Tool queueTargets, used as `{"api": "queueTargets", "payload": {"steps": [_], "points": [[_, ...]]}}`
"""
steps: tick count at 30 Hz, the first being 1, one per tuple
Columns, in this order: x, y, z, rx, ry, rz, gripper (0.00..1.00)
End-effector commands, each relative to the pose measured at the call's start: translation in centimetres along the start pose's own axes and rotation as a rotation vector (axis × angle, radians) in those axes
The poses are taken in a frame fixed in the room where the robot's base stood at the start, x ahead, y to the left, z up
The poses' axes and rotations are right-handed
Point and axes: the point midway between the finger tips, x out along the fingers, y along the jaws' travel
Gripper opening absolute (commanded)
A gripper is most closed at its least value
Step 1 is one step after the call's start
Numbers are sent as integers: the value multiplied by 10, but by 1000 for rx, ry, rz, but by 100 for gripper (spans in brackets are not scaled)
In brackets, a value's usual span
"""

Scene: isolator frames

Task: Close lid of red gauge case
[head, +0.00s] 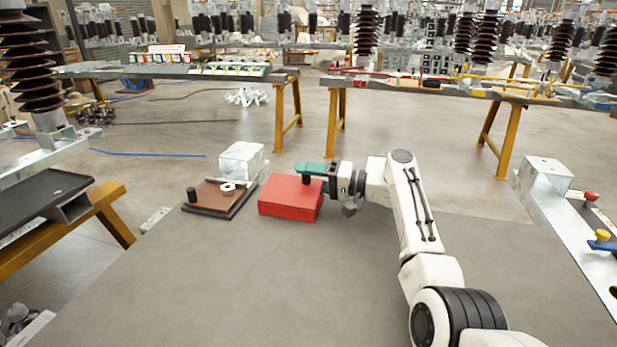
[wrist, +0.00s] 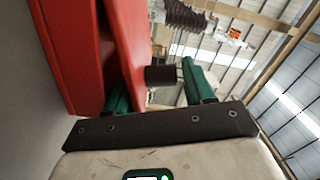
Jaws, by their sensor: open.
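The red gauge case (head: 288,195) sits on the grey table near its far edge. In the head view its lid looks down or nearly down. In the wrist view the red case (wrist: 65,45) fills the left side, and a red lid panel (wrist: 125,35) stands out from it with a dark gap between. My gripper (head: 313,172) is at the case's far right edge, its green fingers open. In the wrist view my gripper (wrist: 158,90) has one finger by the lid edge and the other clear of it. A dark cylinder (wrist: 160,75) shows between the fingers; whether they touch it is unclear.
A brown tray (head: 215,208) with a black post (head: 192,194) and a white ring (head: 227,187) lies left of the case. A pale block (head: 241,162) stands behind. The table's front is clear. A metal beam (head: 570,225) stands at the right.

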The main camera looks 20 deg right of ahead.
Motion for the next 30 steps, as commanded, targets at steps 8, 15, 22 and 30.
{"api": "queueTargets", "payload": {"steps": [8, 15, 22, 30], "points": [[-39, 2, 0, 4, 3, 5, 57], [-84, 2, 0, 4, 3, 4, 57], [-106, 1, 0, 2, 0, 2, 57], [-109, 1, 0, 1, 0, 1, 57]]}}
